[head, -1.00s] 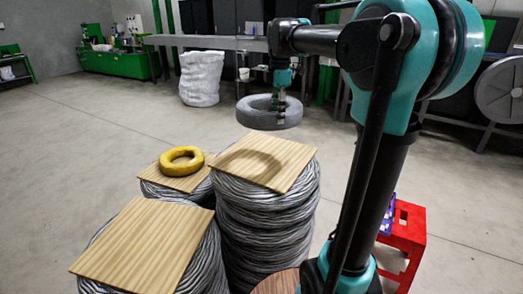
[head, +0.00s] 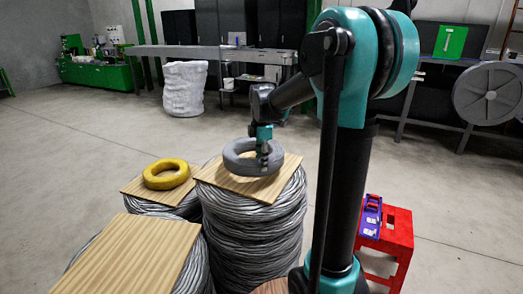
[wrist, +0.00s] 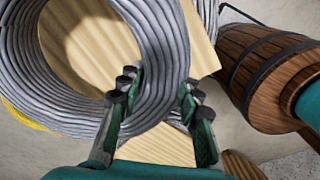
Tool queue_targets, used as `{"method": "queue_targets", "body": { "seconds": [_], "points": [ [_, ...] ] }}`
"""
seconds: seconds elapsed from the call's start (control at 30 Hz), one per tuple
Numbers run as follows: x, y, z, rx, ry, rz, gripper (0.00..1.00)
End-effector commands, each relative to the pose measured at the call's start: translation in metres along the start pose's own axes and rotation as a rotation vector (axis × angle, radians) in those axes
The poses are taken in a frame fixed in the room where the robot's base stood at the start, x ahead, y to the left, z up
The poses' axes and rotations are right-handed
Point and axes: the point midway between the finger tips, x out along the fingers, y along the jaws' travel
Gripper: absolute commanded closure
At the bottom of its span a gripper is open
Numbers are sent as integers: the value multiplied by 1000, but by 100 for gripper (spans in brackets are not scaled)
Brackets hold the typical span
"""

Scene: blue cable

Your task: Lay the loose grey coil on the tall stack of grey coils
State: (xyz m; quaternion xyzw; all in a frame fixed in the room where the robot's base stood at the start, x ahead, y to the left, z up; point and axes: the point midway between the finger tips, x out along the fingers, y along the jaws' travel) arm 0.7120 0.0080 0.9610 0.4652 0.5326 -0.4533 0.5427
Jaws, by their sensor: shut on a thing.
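The loose grey coil (head: 236,162) is over the wooden board (head: 285,172) on top of the tall stack of grey coils (head: 255,225). It looks nearly flat, at or just above the board; I cannot tell whether it touches. My gripper (head: 265,160) is shut on the coil's near right side. In the wrist view the fingers (wrist: 160,93) straddle the ring of the coil (wrist: 168,55), and the board (wrist: 85,40) shows through its hole. Part of the board is hidden under the coil.
A yellow coil (head: 166,174) lies on a lower board-topped stack at the left. Another board-topped stack (head: 130,255) stands nearer. A red stool (head: 398,232) with a purple item is at the right. A wooden barrel (wrist: 262,75) shows in the wrist view. Open floor lies left.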

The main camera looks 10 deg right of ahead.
Motion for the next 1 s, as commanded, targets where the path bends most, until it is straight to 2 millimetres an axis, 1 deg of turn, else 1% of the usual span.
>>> {"method": "queue_targets", "body": {
  "seconds": [0.27, 0.4, 0.53, 0.93, 0.97, 1.0],
  "points": [
    [17, 0, 0, 0, 0, 1, 100],
    [34, 0, 0, 0, 0, 1, 100],
    [45, 0, 0, 0, 0, 1, 100],
    [49, -1, 0, 0, 0, 1, 100],
    [50, -1, 0, 0, 0, 0, 64],
    [50, -1, 0, 0, 0, 0, 60]
  ]
}}
